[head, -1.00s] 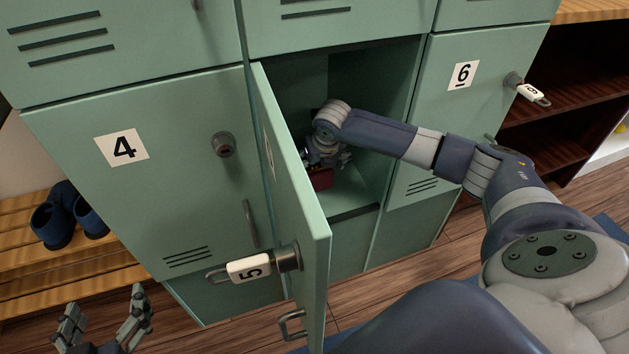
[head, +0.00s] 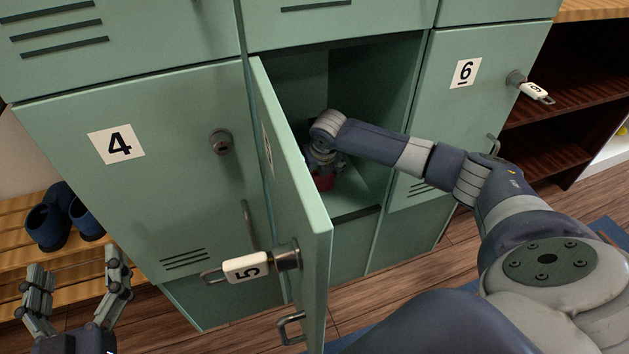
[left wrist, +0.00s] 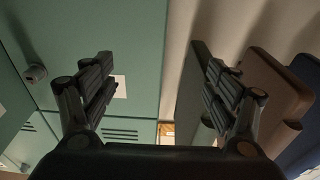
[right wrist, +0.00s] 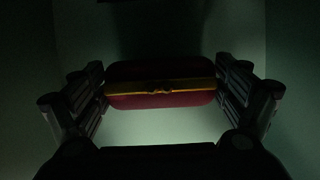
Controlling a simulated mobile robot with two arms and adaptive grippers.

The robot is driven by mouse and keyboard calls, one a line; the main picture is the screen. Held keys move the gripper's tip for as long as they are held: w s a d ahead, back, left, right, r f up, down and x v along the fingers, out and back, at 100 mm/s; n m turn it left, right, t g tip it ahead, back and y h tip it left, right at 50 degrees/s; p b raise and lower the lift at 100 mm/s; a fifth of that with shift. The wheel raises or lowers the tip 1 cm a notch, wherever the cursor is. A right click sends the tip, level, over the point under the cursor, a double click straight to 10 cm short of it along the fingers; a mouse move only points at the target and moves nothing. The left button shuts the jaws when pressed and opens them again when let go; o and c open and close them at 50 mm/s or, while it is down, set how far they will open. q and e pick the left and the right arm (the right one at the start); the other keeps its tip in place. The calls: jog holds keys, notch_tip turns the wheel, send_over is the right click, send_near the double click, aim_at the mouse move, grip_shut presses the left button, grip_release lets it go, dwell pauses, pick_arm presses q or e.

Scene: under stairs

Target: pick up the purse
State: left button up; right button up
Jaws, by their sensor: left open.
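The purse is dark red with a yellow clasp band; it lies inside the open locker, level across the right wrist view (right wrist: 160,100). In the head view only a small red part of the purse (head: 324,183) shows below my right gripper (head: 323,162). In the right wrist view my right gripper (right wrist: 161,72) is open, with one finger at each end of the purse. I cannot tell whether the fingers touch it. My left gripper (head: 75,272) is open and empty, in front of the lockers at the lower left.
The open locker door (head: 298,200), with key tag 5 (head: 246,267), stands left of my right arm. Locker 4 (head: 160,180) and locker 6 (head: 460,110) are closed. Blue shoes (head: 60,218) sit on a wooden bench at left. The locker inside is narrow and dim.

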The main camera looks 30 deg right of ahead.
jog(key=shift+c, duration=1.2)
pick_arm(q)
jog(key=shift+f, duration=0.1)
pick_arm(e)
jog(key=shift+r, duration=0.15)
jog(key=shift+r, duration=0.15)
notch_tip(320, 180, up, 5)
jog(key=shift+f+p, duration=0.15)
jog(key=shift+p, duration=0.95)
notch_tip(320, 180, up, 4)
jog(key=shift+r+p, duration=0.25)
jog(key=shift+p, duration=0.5)
pick_arm(q)
jog(key=s+a+f+g+y, duration=0.1)
jog(key=s+f+g, duration=0.3)
jog(key=f, duration=0.4)
jog(key=s+a+f+g+y, duration=0.2)
jog(key=s+a+f+g, duration=0.1)
jog(key=f+g, duration=0.3)
jog(key=shift+s+a+f+n, duration=0.15)
jog(key=shift+s+f+n, duration=0.2)
jog(key=shift+f, duration=0.55)
pick_arm(e)
jog(key=shift+r, duration=0.15)
